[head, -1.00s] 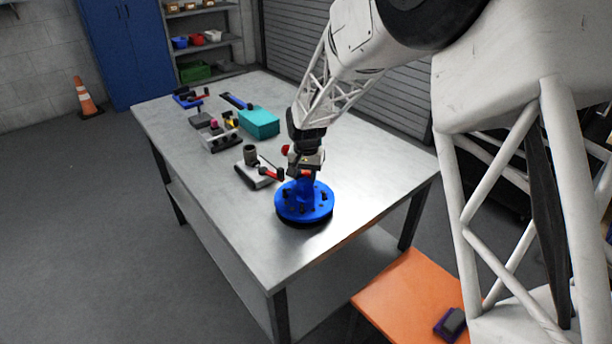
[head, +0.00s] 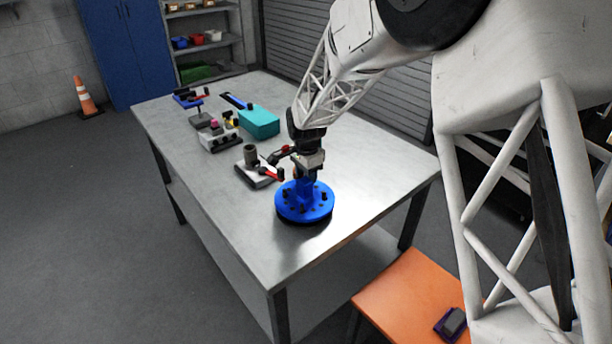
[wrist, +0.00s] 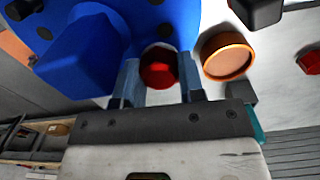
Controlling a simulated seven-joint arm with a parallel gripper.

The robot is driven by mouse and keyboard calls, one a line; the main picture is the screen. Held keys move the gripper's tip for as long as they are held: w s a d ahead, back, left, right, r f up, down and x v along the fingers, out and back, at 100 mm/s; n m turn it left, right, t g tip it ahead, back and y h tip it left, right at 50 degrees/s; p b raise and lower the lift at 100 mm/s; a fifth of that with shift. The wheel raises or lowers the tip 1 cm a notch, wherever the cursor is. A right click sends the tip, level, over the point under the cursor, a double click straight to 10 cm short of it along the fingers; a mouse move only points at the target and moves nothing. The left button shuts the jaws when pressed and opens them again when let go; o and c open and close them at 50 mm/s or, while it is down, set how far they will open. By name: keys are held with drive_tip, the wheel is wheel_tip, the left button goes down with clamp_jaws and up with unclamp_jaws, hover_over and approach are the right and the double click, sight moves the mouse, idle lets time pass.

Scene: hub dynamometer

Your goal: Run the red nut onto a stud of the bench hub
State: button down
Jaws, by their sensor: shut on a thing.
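The bench hub (head: 304,206) is a blue round flange with a raised centre and dark studs, on the near part of the metal table. Its blue body (wrist: 85,55) fills the upper left of the wrist view. My gripper (wrist: 158,75) is shut on the red nut (wrist: 159,66), which shows between the two fingers beside the blue hub. In the head view my gripper (head: 309,172) is low over the hub's far side. Its fingertips are mostly hidden there, and I cannot tell whether the nut touches a stud.
A grey fixture (head: 256,175) with a dark cylinder and a red-handled part stands left of the hub. A teal box (head: 259,123) and a block with knobs (head: 219,137) are farther back. An orange-rimmed round part (wrist: 228,56) is close to the right finger. The table's near end is clear.

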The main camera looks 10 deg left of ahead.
drive_tip(key=shift+r+m, duration=0.2)
drive_tip(key=shift+m, duration=1.1)
drive_tip(key=c, duration=1)
unclamp_jaws()
drive_tip(key=shift+c, duration=0.2)
drive_tip(key=shift+o, duration=0.8)
drive_tip(key=shift+f, duration=0.15)
drive_tip(key=shift+r, duration=1.75)
drive_tip(key=shift+n, duration=0.4)
